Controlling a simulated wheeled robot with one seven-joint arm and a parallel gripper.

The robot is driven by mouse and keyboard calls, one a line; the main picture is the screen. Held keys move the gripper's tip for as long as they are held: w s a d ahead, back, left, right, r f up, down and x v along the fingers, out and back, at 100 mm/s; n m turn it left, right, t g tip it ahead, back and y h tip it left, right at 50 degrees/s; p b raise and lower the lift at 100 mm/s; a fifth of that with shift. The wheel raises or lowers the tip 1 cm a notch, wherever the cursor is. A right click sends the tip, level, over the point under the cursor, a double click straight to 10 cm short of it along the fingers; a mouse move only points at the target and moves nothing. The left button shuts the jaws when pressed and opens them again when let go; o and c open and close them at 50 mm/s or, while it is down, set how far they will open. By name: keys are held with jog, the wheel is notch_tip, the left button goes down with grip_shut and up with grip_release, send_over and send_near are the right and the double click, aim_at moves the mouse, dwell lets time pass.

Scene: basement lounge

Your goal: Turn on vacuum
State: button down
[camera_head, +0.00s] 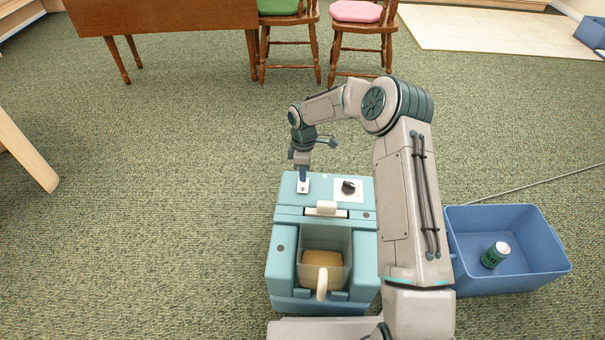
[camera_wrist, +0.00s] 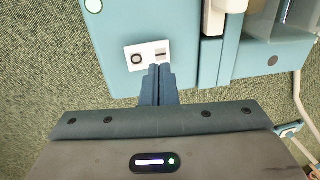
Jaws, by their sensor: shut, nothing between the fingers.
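The vacuum (camera_head: 285,250) is a teal box on the carpet, with a clear bin (camera_head: 324,262) in its front and a pale handle. A white switch plate (camera_head: 303,187) is on its top left, and a black knob on a white plate (camera_head: 347,188) is to the right. My gripper (camera_head: 303,177) is shut, pointing down at the switch plate. In the wrist view the plate (camera_wrist: 140,55) shows a round mark at one end and a grey part at the other. The shut fingertips (camera_wrist: 160,68) overlap the plate's edge by the grey part; I cannot tell whether they touch.
A blue bin (camera_head: 510,270) with a green can (camera_head: 495,255) inside stands right of the vacuum. A wooden table (camera_head: 165,18) and two chairs with green and pink cushions (camera_head: 357,11) are at the back.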

notch_tip(320, 180, up, 11)
jog(key=s+p, duration=0.1)
jog(key=p, duration=0.2)
jog(key=shift+s+f, duration=0.15)
notch_tip(320, 180, up, 16)
jog(key=m+t+p, duration=0.1)
jog(key=m+p, duration=0.2)
jog(key=p, duration=0.4)
send_over(303, 190)
jog(key=s+d, duration=0.4)
jog(key=s, duration=0.1)
jog(key=s+d+r+m+h+p, duration=0.1)
jog(key=s+d+r+m+p, duration=0.2)
jog(key=r, duration=0.4)
jog(key=s+d+r+m+h+p, duration=0.1)
jog(key=s+r+p, duration=0.3)
jog(key=r, duration=0.3)
jog(key=s+d+r+m+t+y+p, duration=0.1)
jog(key=s+d+r+m+p, duration=0.2)
jog(key=s+r+m+p, duration=0.2)
jog(key=s+d+r+m+t+p, duration=0.2)
jog(key=s+d+r+m+p, duration=0.2)
jog(key=s+r+p, duration=0.5)
jog(key=s+r+m, duration=0.1)
jog(key=s+r, duration=0.4)
jog(key=s, duration=0.1)
jog(key=shift+y+p, duration=0.35)
jog(key=shift+y, duration=0.05)
jog(key=shift+a+r, duration=0.1)
jog(key=shift+a, duration=0.05)
